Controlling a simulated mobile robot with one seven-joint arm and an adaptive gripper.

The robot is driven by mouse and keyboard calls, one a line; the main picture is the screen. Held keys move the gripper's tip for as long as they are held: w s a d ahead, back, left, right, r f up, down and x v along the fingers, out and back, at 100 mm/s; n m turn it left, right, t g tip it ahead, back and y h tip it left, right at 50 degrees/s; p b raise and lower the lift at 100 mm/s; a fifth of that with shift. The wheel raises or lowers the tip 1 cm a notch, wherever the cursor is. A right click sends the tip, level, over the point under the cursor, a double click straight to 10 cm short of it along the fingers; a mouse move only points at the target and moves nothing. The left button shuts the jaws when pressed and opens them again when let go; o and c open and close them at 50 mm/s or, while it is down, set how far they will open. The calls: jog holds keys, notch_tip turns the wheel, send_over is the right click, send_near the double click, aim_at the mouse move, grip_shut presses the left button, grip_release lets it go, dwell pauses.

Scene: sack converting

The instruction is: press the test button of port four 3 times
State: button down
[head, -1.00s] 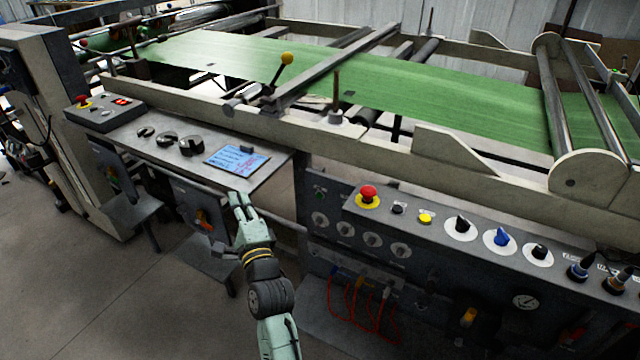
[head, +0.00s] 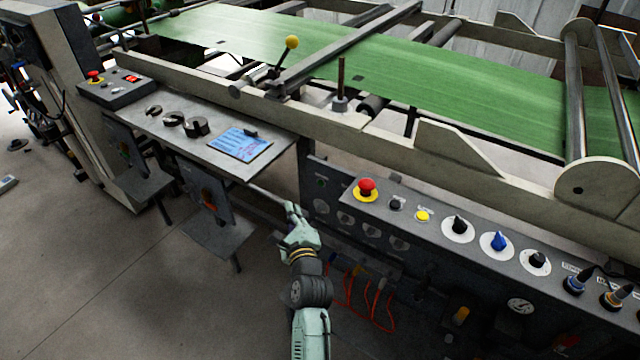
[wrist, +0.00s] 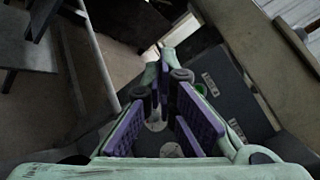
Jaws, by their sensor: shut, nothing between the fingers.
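My gripper (head: 293,210) is shut and empty in front of the left end of the grey control panel (head: 440,205), below the shelf. In the wrist view its purple-padded fingers (wrist: 165,58) reach toward a dark panel face (wrist: 222,80) with small white labels and a green round part (wrist: 200,90). Pale round plates (wrist: 155,126) show between the fingers. In the head view a row of round plates (head: 372,229) sits on the front face, with red cables (head: 350,290) below. I cannot read any port number or tell which part is port four's test button. The gap to the panel is unclear.
A red stop button (head: 366,187) and a yellow button (head: 422,215) sit on the panel top. A metal shelf (head: 180,112) holds dark rings and a blue sheet (head: 240,144). The machine's pale frame rail (head: 300,125) runs above. Open floor lies left.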

aim_at(320, 184)
jog(key=w+d+b, duration=0.3)
jog(key=w+d, duration=0.2)
jog(key=w, duration=0.2)
jog(key=shift+b, duration=0.35)
jog(key=shift+w+d, duration=0.1)
jog(key=shift+d, duration=0.05)
dwell(1.1)
jog(key=shift+w+d, duration=0.15)
jog(key=shift+w, duration=0.1)
jog(key=shift+w+d+r, duration=0.1)
jog(key=shift+w+d, duration=0.3)
jog(key=shift+w, duration=0.05)
dwell(1.0)
jog(key=shift+s+p, duration=0.1)
jog(key=shift+p, duration=0.2)
jog(key=shift+s+a+p, duration=0.45)
jog(key=shift+s+p, duration=0.05)
jog(key=shift+s, duration=0.15)
